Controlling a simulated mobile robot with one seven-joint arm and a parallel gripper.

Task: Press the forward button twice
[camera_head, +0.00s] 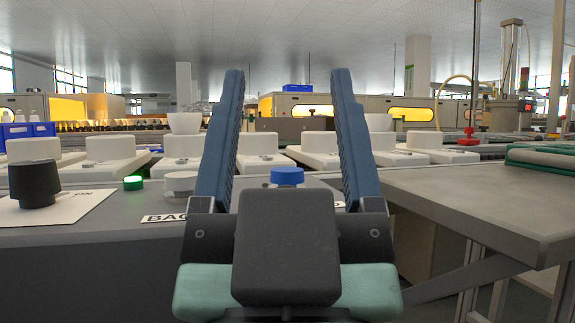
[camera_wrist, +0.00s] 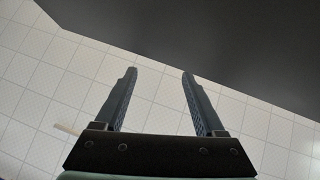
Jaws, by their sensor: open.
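My gripper (camera_head: 287,75) is open and empty in the middle of the head view, its two blue fingers pointing up and away. A blue-topped button (camera_head: 287,176) on the grey panel (camera_head: 90,240) shows between the fingers, beyond the black palm. Its label is almost wholly hidden behind my gripper; only a scrap of white shows at the right. In the wrist view the open fingers (camera_wrist: 160,73) are over pale floor tiles, with no button in sight.
A black knob (camera_head: 35,184) on a white "ON" plate and a lit green lamp (camera_head: 133,183) are at the left. Several white sockets (camera_head: 258,146) line up behind the panel. A grey table (camera_head: 490,195) is at the right. A dark surface (camera_wrist: 240,45) fills the wrist view's upper right.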

